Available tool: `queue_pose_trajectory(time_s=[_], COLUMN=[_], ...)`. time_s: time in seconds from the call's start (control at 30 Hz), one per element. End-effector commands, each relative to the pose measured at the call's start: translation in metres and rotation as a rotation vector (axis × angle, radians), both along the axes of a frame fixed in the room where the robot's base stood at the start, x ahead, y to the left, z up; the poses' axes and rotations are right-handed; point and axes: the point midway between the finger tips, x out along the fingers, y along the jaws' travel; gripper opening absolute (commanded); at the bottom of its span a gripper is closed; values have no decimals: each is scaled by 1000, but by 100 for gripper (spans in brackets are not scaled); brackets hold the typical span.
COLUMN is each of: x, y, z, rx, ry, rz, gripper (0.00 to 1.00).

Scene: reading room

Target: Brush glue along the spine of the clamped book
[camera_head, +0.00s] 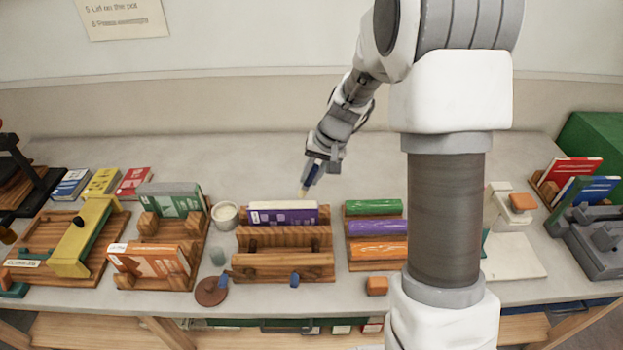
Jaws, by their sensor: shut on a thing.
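The clamped book (283,217) is purple with a pale top edge, its spine side up. It sits in the back of a wooden clamp (283,260) near the middle of the table. My gripper (313,172) is shut on a brush (304,189) with a dark blue handle and a pale tip. The brush points down just above the right part of the book; I cannot tell whether the tip touches it. A small pale pot (225,214) stands left of the clamp, apart from the gripper.
A rack of green, purple and orange rolls (375,227) stands close right of the clamp. Wooden stands with a green book (175,199) and an orange book (150,258) are at left. A brown round lid (211,291) lies in front. The table behind is clear.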

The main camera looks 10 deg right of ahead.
Motion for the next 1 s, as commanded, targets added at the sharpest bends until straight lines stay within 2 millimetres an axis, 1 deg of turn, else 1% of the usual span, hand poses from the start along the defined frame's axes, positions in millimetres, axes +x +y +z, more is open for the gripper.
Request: queue_pose_trajectory(time_s=[0.03, 0.5, 0.63, 1.0], x=[1, 3, 3, 3], y=[1, 1, 1, 1], z=[8, 49, 52, 51], rx=[0, 0, 0, 0], ry=[-1, -1, 0, -1], rz=[1, 3, 3, 2], gripper=[0, 0, 0, 0])
